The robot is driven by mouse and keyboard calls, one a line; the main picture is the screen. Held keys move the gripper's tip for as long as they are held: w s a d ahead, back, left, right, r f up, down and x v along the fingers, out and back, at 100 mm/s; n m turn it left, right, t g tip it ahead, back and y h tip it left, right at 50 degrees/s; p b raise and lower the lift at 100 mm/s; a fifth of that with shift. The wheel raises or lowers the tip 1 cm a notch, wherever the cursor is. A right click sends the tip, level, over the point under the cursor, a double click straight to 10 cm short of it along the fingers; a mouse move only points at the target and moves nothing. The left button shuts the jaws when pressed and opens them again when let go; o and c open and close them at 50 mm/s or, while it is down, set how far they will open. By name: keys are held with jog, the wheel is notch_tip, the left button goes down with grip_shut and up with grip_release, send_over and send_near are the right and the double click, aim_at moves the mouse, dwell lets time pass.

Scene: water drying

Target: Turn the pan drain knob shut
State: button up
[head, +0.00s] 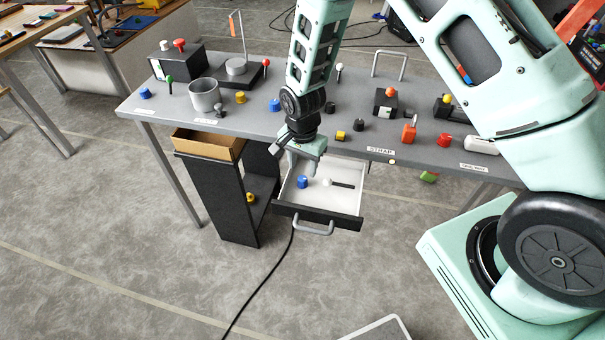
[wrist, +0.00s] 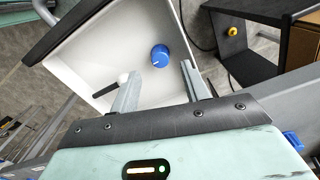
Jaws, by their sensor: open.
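A blue knob (head: 302,182) with a white pointer line stands on the floor of a pulled-out white pan (head: 345,172) under the table; it also shows in the wrist view (wrist: 160,55). Which knob is the pan drain knob is not labelled legibly, but this one sits in the pan. My gripper (head: 300,160) hangs over the pan's back left part, above the knob. In the wrist view my gripper (wrist: 160,75) has its two fingers apart and nothing between them; the knob lies beyond the fingertips, apart from them.
A black lever with a white ball (head: 326,182) lies in the pan right of the knob. The pan has a black front and grey handle (head: 314,228). A black cabinet (head: 230,200) stands to the left. The table (head: 340,145) above holds several coloured knobs, boxes and a metal cup (head: 204,95).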

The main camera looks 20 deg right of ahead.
aim_at(302, 178)
jog(key=shift+f+p, duration=0.3)
jog(key=shift+f, duration=2.25)
jog(key=c, duration=1)
